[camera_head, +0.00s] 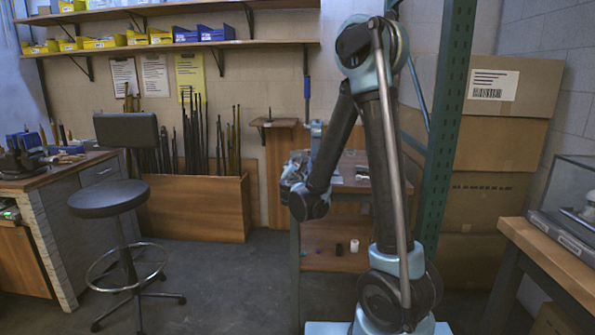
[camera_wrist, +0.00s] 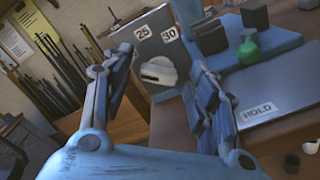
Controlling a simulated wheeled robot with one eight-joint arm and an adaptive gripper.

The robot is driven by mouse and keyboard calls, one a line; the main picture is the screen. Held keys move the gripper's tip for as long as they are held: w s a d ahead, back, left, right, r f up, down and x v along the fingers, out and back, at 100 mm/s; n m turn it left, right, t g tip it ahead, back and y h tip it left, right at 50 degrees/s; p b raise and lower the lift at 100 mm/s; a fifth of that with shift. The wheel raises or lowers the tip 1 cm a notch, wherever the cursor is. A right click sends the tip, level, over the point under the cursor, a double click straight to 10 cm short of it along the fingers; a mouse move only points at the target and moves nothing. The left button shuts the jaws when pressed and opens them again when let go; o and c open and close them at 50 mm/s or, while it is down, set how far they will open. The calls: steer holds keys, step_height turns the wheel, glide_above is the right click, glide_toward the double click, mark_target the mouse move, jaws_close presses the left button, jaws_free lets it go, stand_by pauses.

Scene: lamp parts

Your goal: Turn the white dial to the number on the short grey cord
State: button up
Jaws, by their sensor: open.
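The white dial (camera_wrist: 158,71) is on a grey upright panel (camera_wrist: 153,50) in the wrist view, below white tags reading 25 (camera_wrist: 142,32) and 30 (camera_wrist: 170,34). Its pointer direction is not clear. My gripper (camera_wrist: 160,76) is open, one finger to the left of the dial and one to the right in the picture. The dial shows between the fingers, with nothing held; I cannot tell whether they touch it. In the head view my gripper (camera_head: 294,168) is at the bench, and the dial cannot be made out. I cannot make out the short grey cord or its number.
A grey plate labelled HOLD (camera_wrist: 258,109), a green round object (camera_wrist: 248,50) and dark blocks (camera_wrist: 211,37) lie right of the dial. A small black cup (camera_wrist: 292,160) is lower right. A stool (camera_head: 108,198) stands left, a green post (camera_head: 446,130) right.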

steer(key=c, duration=1.1)
steer(key=shift+o, duration=0.2)
steer(key=shift+m, duration=0.4)
steer(key=m, duration=0.4)
steer(key=shift+d+m, duration=0.15)
steer(key=shift+m, duration=0.15)
steer(key=m, duration=0.4)
steer(key=shift+s+m, duration=0.1)
steer(key=shift+m, duration=0.2)
steer(key=m, duration=0.9)
steer(key=shift+m, duration=0.5)
